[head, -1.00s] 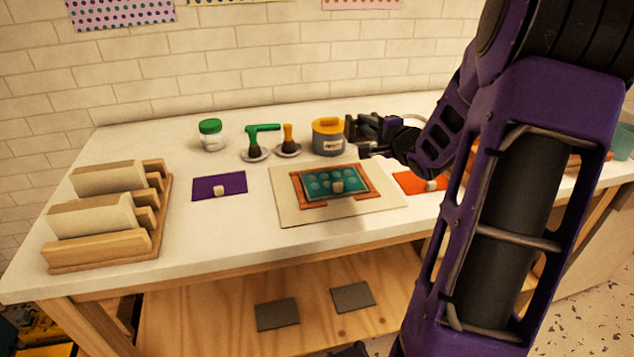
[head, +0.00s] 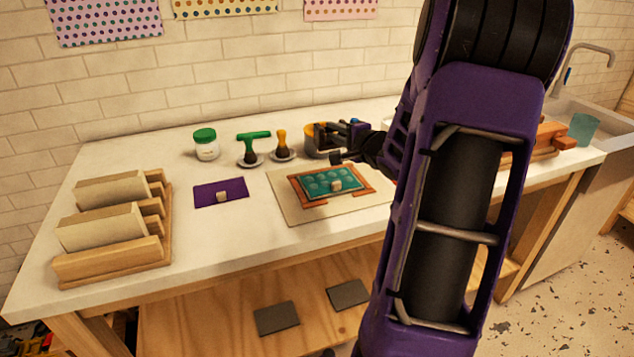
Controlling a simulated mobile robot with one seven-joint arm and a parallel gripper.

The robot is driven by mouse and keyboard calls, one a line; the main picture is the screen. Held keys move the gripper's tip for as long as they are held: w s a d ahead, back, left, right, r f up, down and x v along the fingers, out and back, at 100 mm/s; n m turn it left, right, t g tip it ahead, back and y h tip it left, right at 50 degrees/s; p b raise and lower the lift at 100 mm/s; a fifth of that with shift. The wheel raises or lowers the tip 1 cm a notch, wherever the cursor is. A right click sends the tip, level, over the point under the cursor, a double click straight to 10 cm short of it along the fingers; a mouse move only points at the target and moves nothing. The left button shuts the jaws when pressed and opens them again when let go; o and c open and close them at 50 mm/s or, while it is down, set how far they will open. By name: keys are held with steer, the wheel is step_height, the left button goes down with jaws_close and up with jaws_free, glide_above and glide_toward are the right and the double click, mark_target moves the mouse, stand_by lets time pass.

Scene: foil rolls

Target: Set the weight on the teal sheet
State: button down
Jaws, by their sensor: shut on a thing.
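The teal sheet (head: 318,181) lies in an orange-brown frame on a beige board in the middle of the table, with pale round marks on it. A small beige block (head: 336,185) stands on the sheet near its front edge. My gripper (head: 330,145) is behind and above the sheet, in front of a grey tub with a yellow top (head: 311,141). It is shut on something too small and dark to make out. I cannot tell whether that is the weight. My arm hides the table to the right.
A purple sheet (head: 207,194) with a small beige block lies left of the board. Behind are a green-lidded jar (head: 206,146) and two brushes on saucers, one green-handled (head: 252,145), one orange-handled (head: 282,146). A wooden rack (head: 110,262) stands at left. Bare table surrounds the purple sheet.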

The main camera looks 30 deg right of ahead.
steer(key=shift+a+r, duration=0.15)
steer(key=shift+a, duration=0.1)
steer(key=b, duration=0.3)
glide_above(330, 178)
steer(key=s+a, duration=0.1)
steer(key=s, duration=0.1)
steer(key=shift+s+a+f, duration=0.1)
steer(key=shift+f, duration=2.4)
steer(key=shift+s+a+f, duration=0.1)
steer(key=shift+f, duration=2.35)
steer(key=shift+f, duration=0.15)
steer(key=c, duration=1.2)
jaws_free()
steer(key=shift+f, duration=0.2)
steer(key=shift+o, duration=0.6)
steer(key=shift+r, duration=0.1)
